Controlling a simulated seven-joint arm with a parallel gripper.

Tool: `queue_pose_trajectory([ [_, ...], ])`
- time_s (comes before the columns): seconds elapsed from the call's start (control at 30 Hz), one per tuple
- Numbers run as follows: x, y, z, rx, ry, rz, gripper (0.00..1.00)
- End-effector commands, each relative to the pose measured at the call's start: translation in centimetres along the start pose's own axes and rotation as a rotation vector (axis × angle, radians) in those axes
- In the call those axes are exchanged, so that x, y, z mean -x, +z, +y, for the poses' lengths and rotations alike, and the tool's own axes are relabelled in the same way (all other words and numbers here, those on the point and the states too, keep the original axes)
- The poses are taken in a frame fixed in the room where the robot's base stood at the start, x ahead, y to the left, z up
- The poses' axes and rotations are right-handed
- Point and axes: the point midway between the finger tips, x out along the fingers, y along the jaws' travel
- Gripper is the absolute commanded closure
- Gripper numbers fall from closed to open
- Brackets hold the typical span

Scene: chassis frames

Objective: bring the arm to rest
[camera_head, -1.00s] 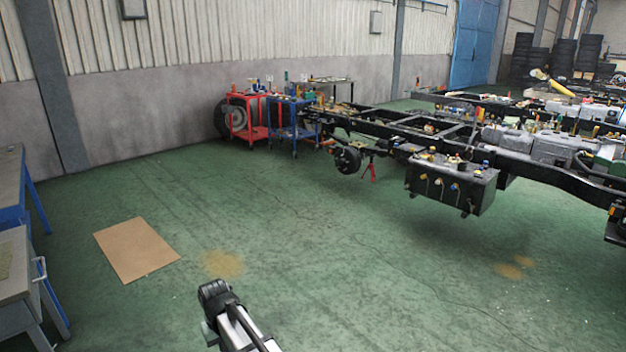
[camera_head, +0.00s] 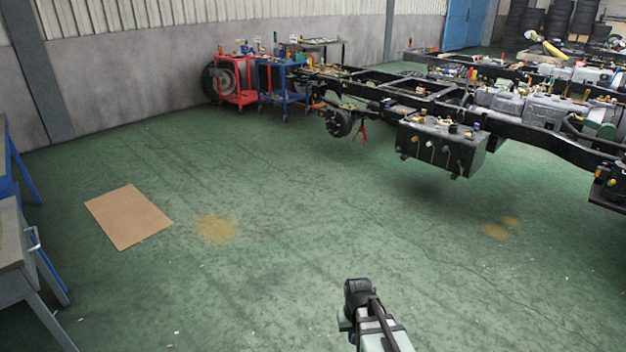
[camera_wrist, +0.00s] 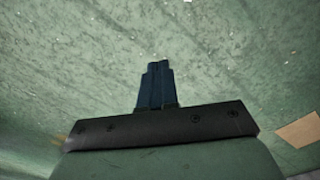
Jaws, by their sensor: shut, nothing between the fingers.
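My gripper (camera_wrist: 157,72) shows in the wrist view with its two dark fingers shut together. Nothing is between them. Beyond the fingers there is only green floor. In the head view part of my arm rises from the bottom edge, right of the middle, over bare floor; the fingers cannot be made out there.
A brown board (camera_head: 129,216) lies on the floor at the left, also in the wrist view (camera_wrist: 300,131). A workbench (camera_head: 14,245) stands at the left edge. A chassis frame (camera_head: 545,138) fills the right. Red (camera_head: 236,80) and blue (camera_head: 284,82) carts stand at the back. The middle floor is clear.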

Motion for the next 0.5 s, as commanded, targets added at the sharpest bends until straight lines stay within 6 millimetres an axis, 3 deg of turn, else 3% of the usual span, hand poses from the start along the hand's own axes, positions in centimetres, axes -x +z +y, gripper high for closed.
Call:
queue_pose_trajectory([
  [0.27,-1.0,3.4,4.9,-0.090,0.001,0.000,1.00],
  [0.5,-4.2,5.9,4.7,-0.091,-0.002,-0.065,1.00],
])
